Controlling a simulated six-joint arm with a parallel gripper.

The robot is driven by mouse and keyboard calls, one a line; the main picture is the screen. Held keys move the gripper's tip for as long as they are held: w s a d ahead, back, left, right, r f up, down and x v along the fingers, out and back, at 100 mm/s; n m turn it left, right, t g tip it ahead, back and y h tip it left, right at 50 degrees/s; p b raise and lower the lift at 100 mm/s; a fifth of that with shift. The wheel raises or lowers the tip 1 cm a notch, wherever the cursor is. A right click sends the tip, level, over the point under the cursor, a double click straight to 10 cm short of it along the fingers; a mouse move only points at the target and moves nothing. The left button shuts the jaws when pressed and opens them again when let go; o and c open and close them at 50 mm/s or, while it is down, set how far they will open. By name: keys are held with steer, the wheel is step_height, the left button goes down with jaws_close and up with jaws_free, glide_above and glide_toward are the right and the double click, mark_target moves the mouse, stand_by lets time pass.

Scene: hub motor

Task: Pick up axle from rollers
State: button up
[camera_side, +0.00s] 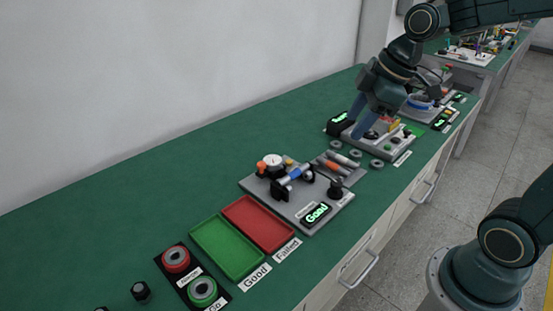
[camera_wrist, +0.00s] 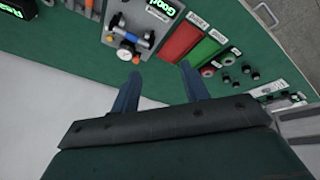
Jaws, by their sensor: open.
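The axle (camera_side: 296,176), silver with a blue middle, lies across black roller supports on a grey fixture plate (camera_side: 258,188). In the wrist view the axle (camera_wrist: 139,41) shows beyond my fingers, near the top. My gripper (camera_side: 363,124) is open with nothing seen between its fingers. In the side view it is up and to the right of the axle, over the bench by another station. In the wrist view its two blue fingers (camera_wrist: 160,72) stand apart. The gripper is clear of the axle.
A dial gauge (camera_side: 272,160) and a lit "Good" display (camera_side: 317,213) sit on the fixture plate. A red tray (camera_side: 258,222) and a green tray (camera_side: 226,248) lie to its left. A grey holder (camera_side: 340,165) with rods and loose rings is to its right. The bench's wall side is clear.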

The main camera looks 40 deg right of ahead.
steer(key=w+d+f+n+y, duration=0.3)
steer(key=w+d+f+n, duration=0.6)
steer(key=w+f, duration=0.4)
steer(key=shift+w+d+n, duration=0.15)
steer(key=shift+d+n, duration=0.2)
steer(key=shift+n, duration=0.15)
glide_above(296, 171)
steer(key=s+d, duration=0.2)
steer(key=d, duration=0.1)
step_height(296, 171, down, 7)
steer(key=shift+s+a+f, duration=0.15)
steer(key=shift+s+a, duration=0.05)
steer(key=shift+a, duration=0.05)
steer(key=shift+x, duration=2.55)
steer(key=shift+s, duration=0.1)
steer(key=shift+c, duration=0.5)
jaws_close()
